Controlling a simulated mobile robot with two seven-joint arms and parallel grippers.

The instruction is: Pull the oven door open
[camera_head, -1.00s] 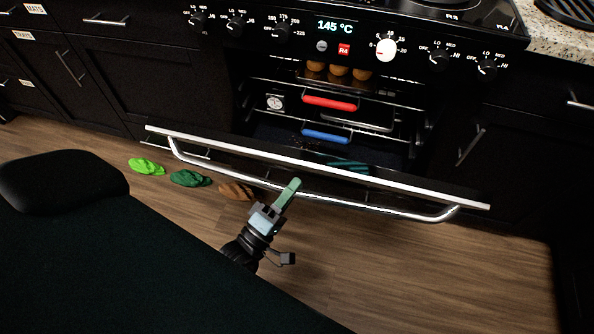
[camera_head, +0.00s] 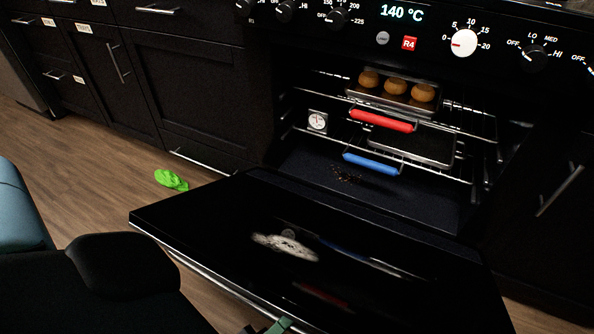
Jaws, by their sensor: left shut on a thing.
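The black oven door (camera_head: 400,285) is hinged far down, with its glossy inner face turned up and reflecting the oven interior. Its silver handle (camera_head: 213,282) runs along the door's near edge toward the bottom of the picture. My left gripper (camera_head: 280,325) is at the bottom edge, shut on the handle; only its greenish fingertip part shows and the rest is cut off. The oven cavity (camera_head: 300,170) is open to view. My right gripper is not in view.
Inside are racks with red (camera_head: 381,121) and blue (camera_head: 370,164) grips, a tray of three brown buns (camera_head: 396,86) and a round thermometer (camera_head: 317,121). Dark crumbs (camera_head: 345,175) lie on the oven floor. A bright green object (camera_head: 171,180) lies on the wooden floor left of the door.

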